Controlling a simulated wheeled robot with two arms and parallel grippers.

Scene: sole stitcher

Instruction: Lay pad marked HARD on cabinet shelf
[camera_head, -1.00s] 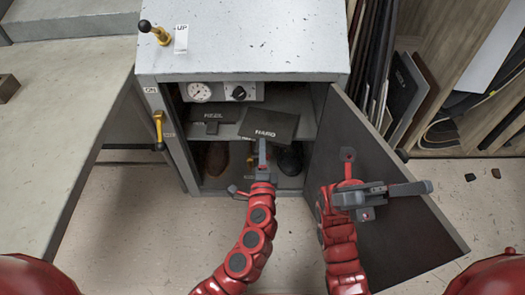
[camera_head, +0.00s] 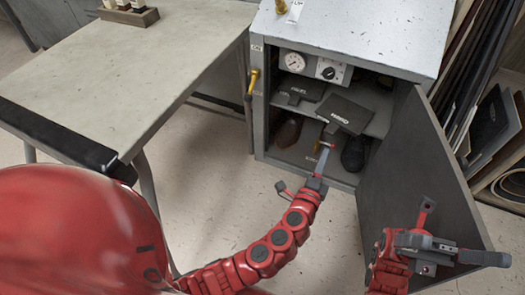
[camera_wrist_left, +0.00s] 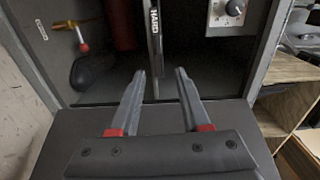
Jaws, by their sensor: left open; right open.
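The dark pad marked HARD (camera_head: 349,111) lies on the cabinet shelf (camera_head: 376,124), with its lettered edge toward the front. In the left wrist view the pad (camera_wrist_left: 154,42) shows edge-on beyond the fingertips, its label readable. My left gripper (camera_head: 324,158) is open and empty just in front of and below the pad. In the wrist view its fingers (camera_wrist_left: 160,76) stand apart with a gap between them and the pad. My right gripper (camera_head: 490,257) is open and empty at the lower right, by the open cabinet door (camera_head: 415,185).
A second dark pad (camera_head: 302,88) lies left on the shelf; its label is unclear. Above are a gauge (camera_head: 295,62) and a knob (camera_head: 329,73). Shoe-like shapes (camera_head: 354,153) stand below the shelf. A grey table (camera_head: 120,65) is left; leaning boards (camera_head: 465,70) are right.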

